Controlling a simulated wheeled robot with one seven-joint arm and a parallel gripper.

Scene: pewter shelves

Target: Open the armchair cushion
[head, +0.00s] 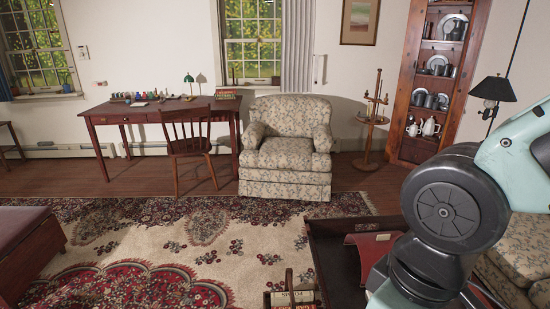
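The armchair (288,140) stands against the far wall under the window, in pale fabric with a small floral pattern. Its seat cushion (284,154) lies flat on the chair in the same fabric. My arm fills the lower right of the head view, well apart from the chair. My gripper is not visible in this view.
A red desk (112,112) with a wooden chair (188,145) stands left of the armchair. A small wooden stand (371,130) and a shelf of pewter (436,80) are to its right. A dark low table (335,245) is near my arm. The patterned rug (150,240) has open floor.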

